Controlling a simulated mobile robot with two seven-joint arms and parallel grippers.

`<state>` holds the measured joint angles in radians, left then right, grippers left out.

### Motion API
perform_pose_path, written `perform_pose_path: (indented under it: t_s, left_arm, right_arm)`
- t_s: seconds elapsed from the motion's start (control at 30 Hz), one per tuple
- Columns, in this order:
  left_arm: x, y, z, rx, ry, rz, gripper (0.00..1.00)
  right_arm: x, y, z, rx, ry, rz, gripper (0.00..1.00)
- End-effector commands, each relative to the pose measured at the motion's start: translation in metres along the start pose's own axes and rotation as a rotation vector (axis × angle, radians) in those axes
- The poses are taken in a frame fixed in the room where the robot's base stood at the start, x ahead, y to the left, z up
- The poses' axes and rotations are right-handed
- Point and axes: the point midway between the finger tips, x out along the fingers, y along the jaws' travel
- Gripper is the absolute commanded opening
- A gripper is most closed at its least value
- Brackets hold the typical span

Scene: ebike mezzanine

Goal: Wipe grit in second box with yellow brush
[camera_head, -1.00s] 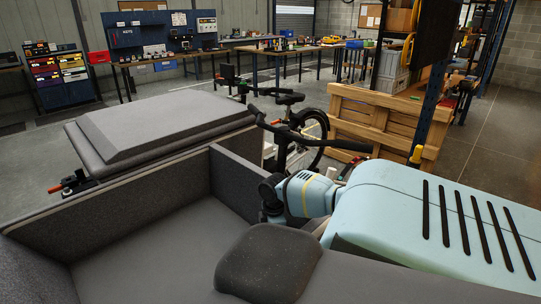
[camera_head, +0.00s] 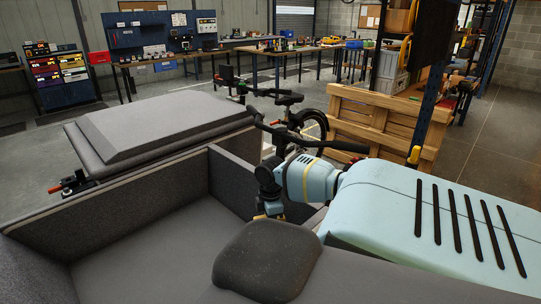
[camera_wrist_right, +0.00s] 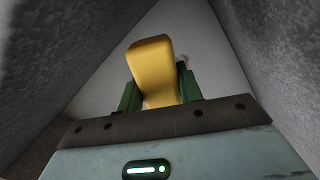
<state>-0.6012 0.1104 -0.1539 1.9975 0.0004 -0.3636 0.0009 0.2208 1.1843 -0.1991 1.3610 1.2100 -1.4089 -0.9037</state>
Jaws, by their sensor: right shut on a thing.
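My right gripper (camera_head: 268,213) reaches from the right into the grey-walled box in the head view. In the right wrist view, its dark green fingers (camera_wrist_right: 158,90) are shut on the yellow brush (camera_wrist_right: 151,62), of which a smooth yellow handle shows. The brush's bristle end is hidden. Only a little yellow shows under the hand in the head view. The grey box (camera_head: 120,190) has speckled felt-like walls, which rise on both sides of the gripper in the wrist view above a pale floor. I cannot make out grit on the floor. My left gripper is not in view.
A dark rounded pad (camera_head: 268,260) lies in front of the hand. A grey padded lid (camera_head: 160,130) sits beyond the box's far wall. Workbenches line the back.

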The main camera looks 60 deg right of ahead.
Motion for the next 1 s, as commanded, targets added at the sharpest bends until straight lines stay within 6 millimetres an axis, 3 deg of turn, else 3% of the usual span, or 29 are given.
perform_pose_path:
  t_s: [0.33, 0.7, 1.0]
  left_arm:
    - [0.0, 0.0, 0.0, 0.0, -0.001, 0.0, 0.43]
    - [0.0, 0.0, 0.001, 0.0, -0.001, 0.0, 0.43]
    - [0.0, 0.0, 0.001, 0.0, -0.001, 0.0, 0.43]
  right_arm:
    - [-0.002, 0.0, 0.0, -0.001, -0.001, 0.001, 0.15]
    - [-0.028, 0.0, 0.0, -0.001, -0.001, 0.001, 0.15]
    - [-0.03, 0.0, 0.0, 0.0, -0.001, 0.0, 0.15]
